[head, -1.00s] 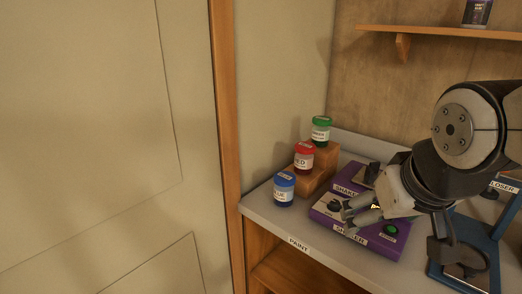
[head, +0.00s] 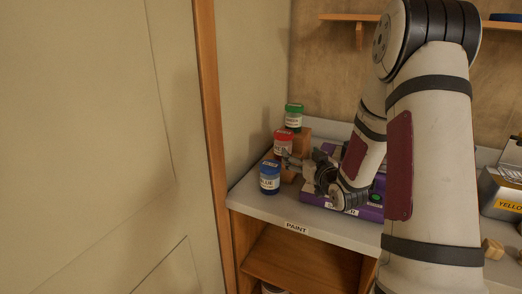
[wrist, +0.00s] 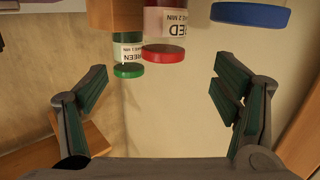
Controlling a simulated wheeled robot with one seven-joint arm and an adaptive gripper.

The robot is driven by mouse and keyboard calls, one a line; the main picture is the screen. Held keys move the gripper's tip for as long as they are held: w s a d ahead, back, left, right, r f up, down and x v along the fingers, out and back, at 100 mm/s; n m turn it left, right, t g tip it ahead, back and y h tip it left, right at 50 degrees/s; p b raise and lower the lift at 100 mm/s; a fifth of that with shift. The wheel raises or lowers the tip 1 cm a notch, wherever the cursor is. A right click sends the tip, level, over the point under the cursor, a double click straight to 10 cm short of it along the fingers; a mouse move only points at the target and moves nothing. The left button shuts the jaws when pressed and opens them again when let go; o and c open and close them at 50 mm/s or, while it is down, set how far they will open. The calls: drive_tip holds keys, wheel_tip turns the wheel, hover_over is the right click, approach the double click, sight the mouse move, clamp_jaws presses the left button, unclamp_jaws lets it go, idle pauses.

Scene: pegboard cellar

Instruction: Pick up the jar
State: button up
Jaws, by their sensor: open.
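Three labelled jars stand at the left end of the counter. The blue jar (head: 270,179) stands on the counter top, the red jar (head: 283,145) and the green jar (head: 293,118) on wooden steps behind it. My gripper (head: 288,162) is open and empty, close to the right of the blue jar and in front of the red one. In the wrist view the picture is upside down: the blue lid (wrist: 250,15), the red jar (wrist: 164,30) and the green jar (wrist: 128,52) show beyond my spread fingers (wrist: 160,85). No jar lies between the fingertips.
A wooden stepped block (head: 303,145) bears the rear jars. A yellow-labelled container (head: 506,195) stands far right. A wall shelf (head: 345,17) hangs above. The counter's front edge is clear near the PAINT label (head: 296,227).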

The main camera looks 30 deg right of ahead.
sight(284, 138)
drive_tip(key=shift+t, duration=0.6)
drive_tip(key=w, duration=0.4)
drive_tip(key=w+d, duration=0.1)
drive_tip(key=w, duration=0.4)
drive_tip(key=w+f, duration=0.1)
drive_tip(key=w, duration=0.3)
drive_tip(key=shift+w+d, duration=0.25)
drive_tip(key=shift+w, duration=0.15)
drive_tip(key=shift+c, duration=0.2)
drive_tip(key=c, duration=1.4)
drive_tip(key=shift+r, duration=0.15)
drive_tip(key=shift+c, duration=0.6)
drive_tip(key=shift+r, duration=0.1)
